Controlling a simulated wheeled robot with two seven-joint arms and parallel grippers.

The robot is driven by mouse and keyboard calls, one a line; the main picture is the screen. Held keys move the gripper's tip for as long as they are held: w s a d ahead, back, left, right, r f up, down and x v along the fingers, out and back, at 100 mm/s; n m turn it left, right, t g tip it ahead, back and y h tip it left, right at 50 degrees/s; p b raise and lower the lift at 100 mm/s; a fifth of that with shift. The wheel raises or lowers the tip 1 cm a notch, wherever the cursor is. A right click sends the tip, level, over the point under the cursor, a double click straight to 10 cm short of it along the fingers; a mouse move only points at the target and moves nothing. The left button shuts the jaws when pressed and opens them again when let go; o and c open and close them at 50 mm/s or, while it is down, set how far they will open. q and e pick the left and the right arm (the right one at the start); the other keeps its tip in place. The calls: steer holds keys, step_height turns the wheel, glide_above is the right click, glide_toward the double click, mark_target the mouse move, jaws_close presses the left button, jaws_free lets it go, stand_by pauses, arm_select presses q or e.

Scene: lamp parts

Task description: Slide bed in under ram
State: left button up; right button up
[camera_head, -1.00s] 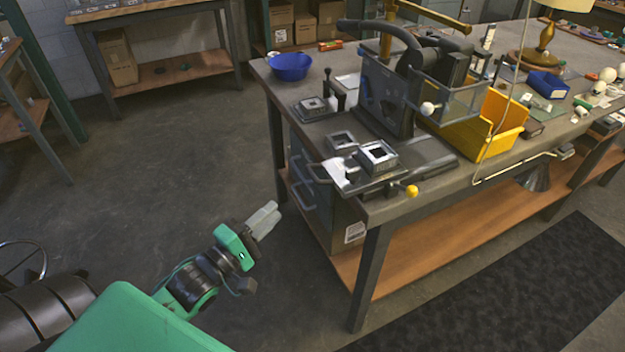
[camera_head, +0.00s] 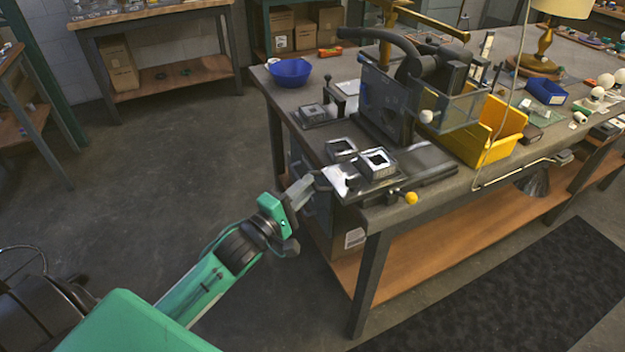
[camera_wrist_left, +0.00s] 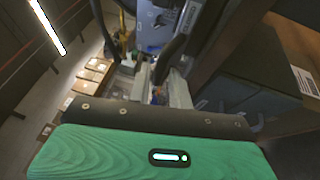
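The bed (camera_head: 350,187) is a flat metal slide at the near left corner of the bench, sticking out in front of the press. A square metal nest (camera_head: 377,163) sits on it. The ram is not clearly visible; the dark press (camera_head: 384,105) with its clear guard hides that area. My left gripper (camera_head: 308,184) is at the bed's left end, beside a dark handle (camera_head: 322,181); I cannot tell whether they touch. In the left wrist view its two pale fingers (camera_wrist_left: 160,88) stand apart with a gap between them. My right gripper is out of view.
A yellow-knobbed lever (camera_head: 411,198) sticks out at the bench's front edge. A blue bowl (camera_head: 290,72) and a small fixture (camera_head: 313,115) stand left of the press. A yellow bin (camera_head: 490,130) is on its right. The floor (camera_head: 170,190) left of the bench is clear.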

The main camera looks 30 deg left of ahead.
mark_target(345, 172)
arm_select(q)
steer(key=shift+x, duration=1.4)
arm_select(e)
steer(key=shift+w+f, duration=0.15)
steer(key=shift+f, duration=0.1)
arm_select(q)
steer(key=shift+c, duration=0.4)
jaws_close()
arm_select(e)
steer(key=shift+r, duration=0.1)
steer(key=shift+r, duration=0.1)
